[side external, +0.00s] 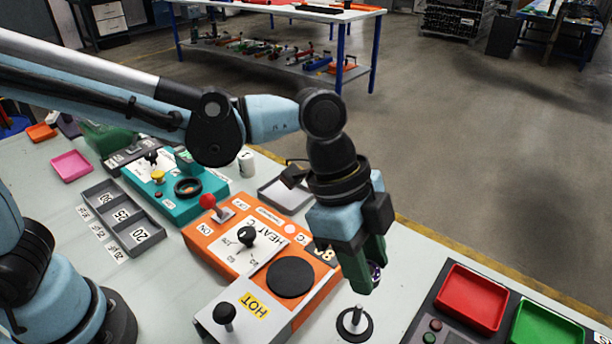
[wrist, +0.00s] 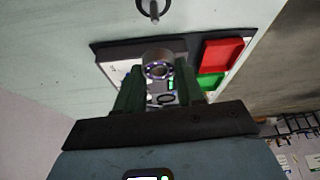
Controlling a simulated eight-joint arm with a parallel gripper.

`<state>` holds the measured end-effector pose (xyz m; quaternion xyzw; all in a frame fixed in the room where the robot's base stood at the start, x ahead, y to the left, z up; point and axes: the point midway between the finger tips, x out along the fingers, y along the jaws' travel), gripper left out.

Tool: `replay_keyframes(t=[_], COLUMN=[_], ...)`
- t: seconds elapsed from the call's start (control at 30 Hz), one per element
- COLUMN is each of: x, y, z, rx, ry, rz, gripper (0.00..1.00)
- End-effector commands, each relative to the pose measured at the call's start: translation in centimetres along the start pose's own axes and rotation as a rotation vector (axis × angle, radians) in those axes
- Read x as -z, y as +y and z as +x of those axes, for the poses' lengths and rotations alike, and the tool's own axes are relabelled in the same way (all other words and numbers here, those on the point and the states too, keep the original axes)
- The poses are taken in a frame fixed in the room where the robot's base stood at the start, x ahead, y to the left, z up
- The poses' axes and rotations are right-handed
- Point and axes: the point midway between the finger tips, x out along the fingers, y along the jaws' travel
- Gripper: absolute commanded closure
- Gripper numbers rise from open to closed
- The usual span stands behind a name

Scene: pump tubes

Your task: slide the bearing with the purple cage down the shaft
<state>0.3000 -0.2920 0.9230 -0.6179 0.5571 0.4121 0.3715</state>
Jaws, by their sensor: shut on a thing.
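My gripper (side external: 366,264) is shut on the bearing with the purple cage (side external: 375,273), of which only an edge shows beside the green fingers in the side view. In the wrist view my gripper (wrist: 158,88) holds the bearing (wrist: 158,57) at its fingertips, its ring face and purple cage visible. The shaft (side external: 355,316) stands upright on a round black base (side external: 366,328) on the table, below and slightly left of the gripper. The shaft also shows at the top of the wrist view (wrist: 153,10). The bearing is in the air, apart from the shaft.
An orange heater box (side external: 213,255) with a black round plate (side external: 290,277) stands left of the shaft. A dark panel with a red tray (side external: 471,298) and a green tray (side external: 545,325) lies at right. Grey bins (side external: 122,218) and a teal device (side external: 178,187) stand farther left.

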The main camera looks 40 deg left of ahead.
Motion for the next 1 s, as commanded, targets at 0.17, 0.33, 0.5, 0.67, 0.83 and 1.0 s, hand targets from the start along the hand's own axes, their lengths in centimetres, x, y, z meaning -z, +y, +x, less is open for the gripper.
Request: replay_keyframes(t=[0.17, 0.33, 0.5, 0.67, 0.83, 1.0], x=[-0.3, -0.9, -1.4, -1.9, -2.1, -2.2], y=[0.0, 0.0, 0.0, 0.0, 0.0, 0.0], z=[0.8, 2.2, 3.6, 4.6, 5.1, 5.3], rx=[0.000, 0.000, 0.000, 0.000, 0.000, 0.000], ry=[0.000, 0.000, 0.000, 0.000, 0.000, 0.000], rz=[-0.001, -0.001, -0.001, -0.001, -0.001, -0.001], gripper=[0.99, 0.99, 0.99, 0.99, 0.99, 0.99])
